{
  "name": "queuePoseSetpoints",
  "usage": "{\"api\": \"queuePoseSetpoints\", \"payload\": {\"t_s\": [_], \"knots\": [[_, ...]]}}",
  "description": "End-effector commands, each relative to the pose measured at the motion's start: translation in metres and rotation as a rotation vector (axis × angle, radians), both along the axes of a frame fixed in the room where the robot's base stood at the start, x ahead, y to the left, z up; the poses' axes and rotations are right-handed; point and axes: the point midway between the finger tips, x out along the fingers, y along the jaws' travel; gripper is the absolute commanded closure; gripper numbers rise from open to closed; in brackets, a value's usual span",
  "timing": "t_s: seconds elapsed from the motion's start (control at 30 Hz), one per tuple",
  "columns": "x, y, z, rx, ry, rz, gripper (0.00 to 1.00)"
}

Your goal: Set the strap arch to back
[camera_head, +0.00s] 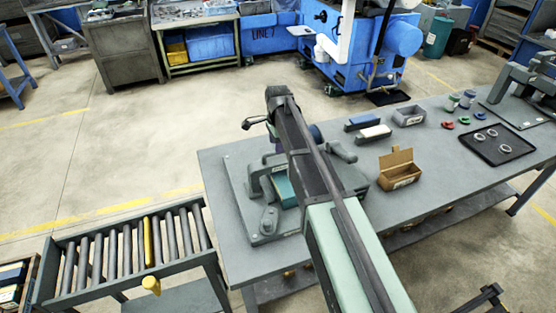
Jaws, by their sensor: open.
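A grey fixture plate (238,195) lies at the left end of the workbench. A grey arch-shaped part (256,181), which looks like the strap arch, stands on it with a teal block (286,190) beside it. My arm crosses in front and hides the right part of this fixture, so I cannot tell the arch's exact setting. A grey curved part (342,151) shows to the right of my arm. My gripper cannot be made out; the far end of my arm is above the fixture's back side, and its fingers are hidden.
On the grey workbench (420,160) stand an open cardboard box (400,172), a grey bin (409,116), blue and white blocks, several small coloured parts and a black tray (484,153) with rings. A roller conveyor (130,252) stands at the left.

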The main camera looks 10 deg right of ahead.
Motion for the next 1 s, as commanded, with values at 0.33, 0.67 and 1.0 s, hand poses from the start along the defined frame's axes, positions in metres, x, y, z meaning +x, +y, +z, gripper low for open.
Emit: {"api": "queuePoseSetpoints", "payload": {"t_s": [0.33, 0.67, 1.0], "knots": [[-0.0001, 0.0, -0.0271, 0.0, 0.0, 0.0, 0.57], [-0.0001, 0.0, -0.0268, 0.0, 0.0, 0.001, 0.96], [0.0017, 0.0002, -0.0269, 0.0, 0.0, 0.001, 1.0]]}}
